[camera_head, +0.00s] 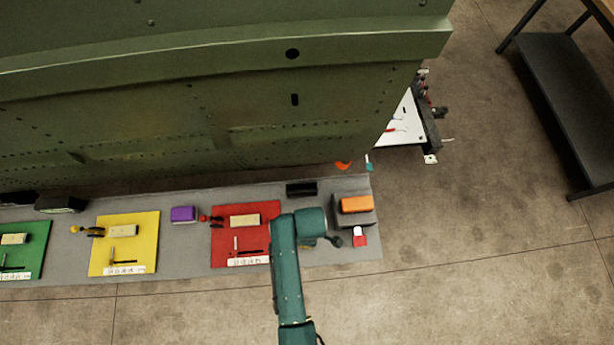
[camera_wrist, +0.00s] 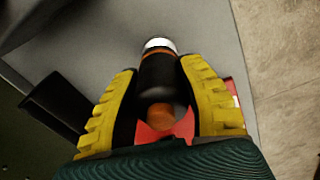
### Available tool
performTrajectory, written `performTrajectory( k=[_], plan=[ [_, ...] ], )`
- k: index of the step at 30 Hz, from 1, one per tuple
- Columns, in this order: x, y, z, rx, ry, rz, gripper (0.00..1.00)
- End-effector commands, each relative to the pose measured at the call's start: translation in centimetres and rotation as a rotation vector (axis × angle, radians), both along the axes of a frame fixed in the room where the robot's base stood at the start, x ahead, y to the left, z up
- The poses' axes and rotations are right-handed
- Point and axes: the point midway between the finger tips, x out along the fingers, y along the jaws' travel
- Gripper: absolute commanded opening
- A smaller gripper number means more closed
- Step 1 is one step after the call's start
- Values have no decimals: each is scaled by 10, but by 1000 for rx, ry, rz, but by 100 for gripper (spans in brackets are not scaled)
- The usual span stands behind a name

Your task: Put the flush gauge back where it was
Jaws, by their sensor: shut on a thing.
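In the wrist view, the two yellow-padded fingers of my gripper (camera_wrist: 161,67) are shut around a black cylinder (camera_wrist: 158,75) with a white tip, an orange band and an orange end. It may be the flush gauge; I cannot confirm this. A red thing (camera_wrist: 231,88) with a pale patch lies partly hidden beyond the fingers. In the head view, my gripper (camera_head: 336,240) is over the right end of the grey strip (camera_head: 190,258), beside a small red and white piece (camera_head: 359,237). The held thing is too small to make out there.
A grey box with an orange top (camera_head: 356,204) and a black tray (camera_head: 301,189) stand near my gripper. Red (camera_head: 222,232), yellow (camera_head: 145,226) and green (camera_head: 38,236) mats with tools lie left. The green fuselage panel (camera_head: 200,110) rises behind.

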Motion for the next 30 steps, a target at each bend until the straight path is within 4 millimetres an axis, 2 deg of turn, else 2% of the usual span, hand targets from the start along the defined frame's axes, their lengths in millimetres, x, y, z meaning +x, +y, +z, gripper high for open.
performTrajectory(
  k=[5,6,9,17,20,23,30],
  plan=[
    [0,0,-3,0,0,0,4],
    [-1,0,-3,0,2,0,46],
    [-1,0,-3,0,2,0,62],
    [-1,0,-2,0,2,0,62],
    [0,0,5,0,1,0,62],
    [0,-1,23,1,-2,0,62],
    [0,-3,84,1,-2,0,62]
  ],
)
